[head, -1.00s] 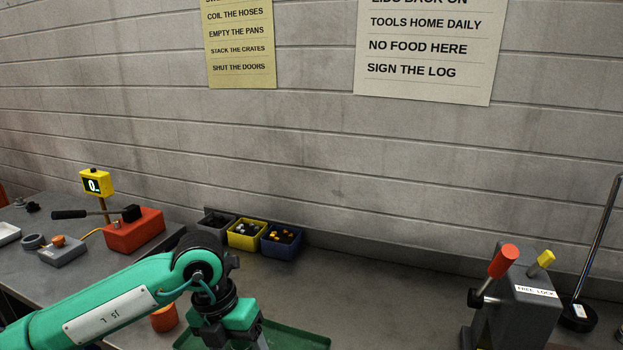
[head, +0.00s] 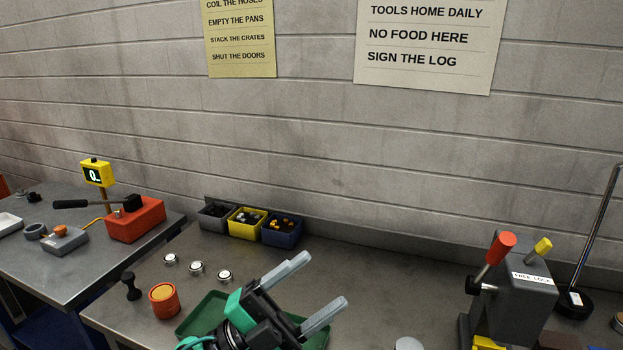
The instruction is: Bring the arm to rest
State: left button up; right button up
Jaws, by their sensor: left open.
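My left gripper (head: 318,290) is at the bottom middle of the head view, over the green tray (head: 190,324). Its two pale grey fingers are spread apart and point up and to the right. Nothing is between them. The gripper hides much of the tray, so I cannot tell what lies in it. My right gripper is not in the head view.
An orange cup-like piece (head: 164,300), a black knob (head: 131,287) and several silver discs (head: 196,268) stand left of the tray. Small bins (head: 282,236) line the wall. A grey lever block (head: 512,300) stands at right. The bench between is mostly clear.

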pick_arm(q)
jog(key=w+a+f+n+t+y, duration=0.35)
jog(key=a+n+t+y, duration=0.35)
jog(key=n, duration=0.3)
jog(key=w+a+f+n+t+y, duration=0.35)
jog(key=f+n+t+y, duration=0.2)
jog(key=n+y, duration=0.35)
jog(key=s+a+f+n+g+y, duration=0.3)
jog(key=a+f+n+g+y, duration=0.35)
jog(key=f, duration=0.65)
jog(key=s+a+f+g, duration=0.3)
jog(key=s+f+g, duration=0.2)
jog(key=s+f, duration=0.4)
jog(key=s+a+f+g, duration=0.3)
jog(key=s+f+g, duration=0.3)
jog(key=s, duration=0.6)
jog(key=s+a+f+x, duration=0.1)
jog(key=s+x, duration=0.2)
jog(key=x, duration=1.2)
jog(key=s+a+f+x, duration=0.1)
jog(key=s+x, duration=0.3)
jog(key=x, duration=1.2)
jog(key=s+a+f, duration=0.1)
jog(key=s+f, duration=0.9)
jog(key=s+a+f+g, duration=0.1)
jog(key=s+a+f, duration=0.1)
jog(key=s+f, duration=0.8)
jog(key=shift+a+g+y, duration=0.25)
jog(key=shift+g+y, duration=0.05)
jog(key=shift+y, duration=0.15)
